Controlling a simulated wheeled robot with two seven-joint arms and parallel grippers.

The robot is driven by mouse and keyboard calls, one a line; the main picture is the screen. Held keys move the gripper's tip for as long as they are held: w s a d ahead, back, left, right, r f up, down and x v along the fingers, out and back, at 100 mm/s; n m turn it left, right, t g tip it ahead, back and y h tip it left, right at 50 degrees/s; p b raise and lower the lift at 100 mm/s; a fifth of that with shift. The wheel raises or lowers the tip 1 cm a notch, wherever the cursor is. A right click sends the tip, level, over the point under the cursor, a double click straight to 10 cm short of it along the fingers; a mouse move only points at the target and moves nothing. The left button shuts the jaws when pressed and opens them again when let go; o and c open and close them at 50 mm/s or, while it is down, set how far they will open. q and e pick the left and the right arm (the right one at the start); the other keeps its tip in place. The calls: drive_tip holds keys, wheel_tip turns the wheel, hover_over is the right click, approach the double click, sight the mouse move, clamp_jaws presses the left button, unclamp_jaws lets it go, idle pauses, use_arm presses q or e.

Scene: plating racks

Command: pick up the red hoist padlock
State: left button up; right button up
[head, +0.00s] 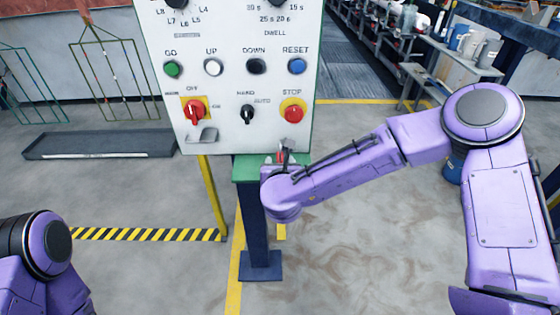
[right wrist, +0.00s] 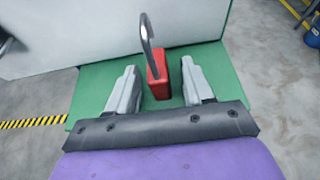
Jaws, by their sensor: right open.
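The red padlock (right wrist: 157,72) with its grey curved shackle shows in the right wrist view, standing on the green shelf (right wrist: 98,88) below the white control panel. My right gripper (right wrist: 162,80) is open, with one grey finger on each side of the padlock; whether either finger touches it I cannot tell. In the head view the padlock (head: 281,156) is a small red patch, mostly hidden by my right wrist and gripper (head: 284,157). Of my left arm only purple links show at the lower left; its gripper is out of view.
The white control panel (head: 225,110) with buttons and switches rises right behind the shelf. A dark blue post (head: 258,225) holds the shelf up. A grey tray (head: 100,144) lies at the left.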

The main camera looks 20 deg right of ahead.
clamp_jaws()
